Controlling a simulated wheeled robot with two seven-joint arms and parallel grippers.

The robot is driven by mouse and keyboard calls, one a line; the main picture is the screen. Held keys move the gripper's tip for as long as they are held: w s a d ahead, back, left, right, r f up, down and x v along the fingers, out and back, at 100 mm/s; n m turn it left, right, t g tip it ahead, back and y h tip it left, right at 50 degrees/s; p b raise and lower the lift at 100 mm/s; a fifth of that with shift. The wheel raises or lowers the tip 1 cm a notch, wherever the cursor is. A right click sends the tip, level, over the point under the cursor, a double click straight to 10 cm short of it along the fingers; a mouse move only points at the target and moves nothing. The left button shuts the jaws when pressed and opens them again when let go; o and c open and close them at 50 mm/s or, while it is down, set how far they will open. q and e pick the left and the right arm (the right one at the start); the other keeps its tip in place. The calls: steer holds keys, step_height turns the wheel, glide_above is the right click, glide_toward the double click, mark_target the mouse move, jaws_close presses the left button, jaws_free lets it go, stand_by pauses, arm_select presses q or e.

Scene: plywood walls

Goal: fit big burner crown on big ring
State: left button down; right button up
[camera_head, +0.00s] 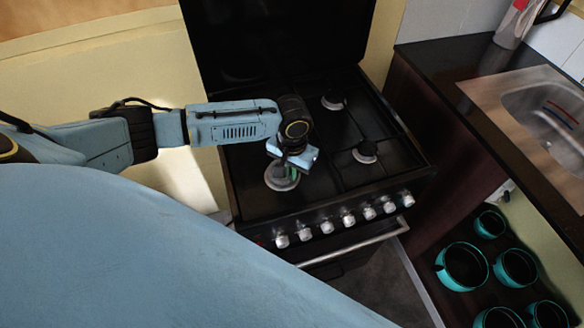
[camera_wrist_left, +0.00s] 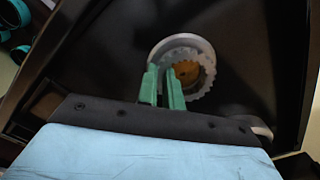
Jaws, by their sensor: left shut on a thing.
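The big burner crown (camera_wrist_left: 209,74) is a grey toothed ring in the left wrist view. My left gripper (camera_wrist_left: 164,90) has its green fingers shut on the near-left part of the crown's rim. The big ring (camera_wrist_left: 192,40) is a pale round rim behind the crown, showing mostly at the top; a brownish centre shows through the crown. In the head view the big ring (camera_head: 271,184) is at the front left of the hob, with my left gripper (camera_head: 291,173) right over it. I cannot tell whether crown and ring touch. My right gripper is not in view.
The black stove (camera_head: 325,195) has other burners at the back (camera_head: 333,102) and right (camera_head: 366,152). Knobs (camera_head: 348,218) line its front. A counter with a sink (camera_head: 545,115) is at the right. Teal pots (camera_head: 462,266) stand below it.

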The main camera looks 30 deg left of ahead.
arm_select(q)
steer(key=shift+f, duration=0.2)
steer(key=c, duration=1.5)
jaws_free()
step_height(320, 180, up, 13)
steer(key=shift+r+p, duration=0.2)
steer(key=shift+p, duration=0.45)
